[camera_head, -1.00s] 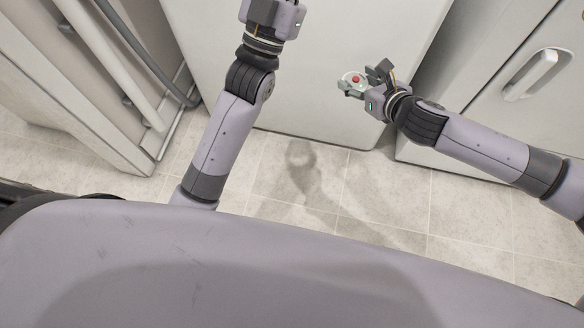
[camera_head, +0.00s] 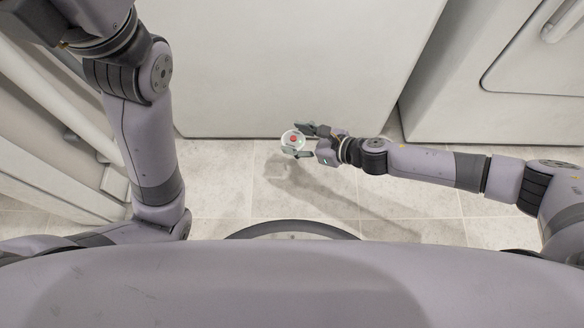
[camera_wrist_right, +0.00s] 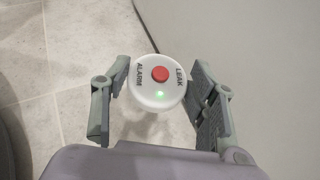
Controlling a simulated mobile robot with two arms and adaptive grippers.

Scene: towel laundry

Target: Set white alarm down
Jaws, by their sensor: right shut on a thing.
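The white alarm (camera_head: 292,139) is a small round disc with a red button in its middle. The right gripper's fingers (camera_wrist_right: 160,100) also show in the right wrist view. The alarm's underside is hidden. My left arm comes in at the left, but its gripper is outside the view.
Pale floor tiles (camera_head: 230,180) lie clear below the alarm. A white appliance front (camera_head: 290,60) stands just behind it. Another white appliance with a handle (camera_head: 564,20) stands at the right. White pipes (camera_head: 60,95) run along the left side.

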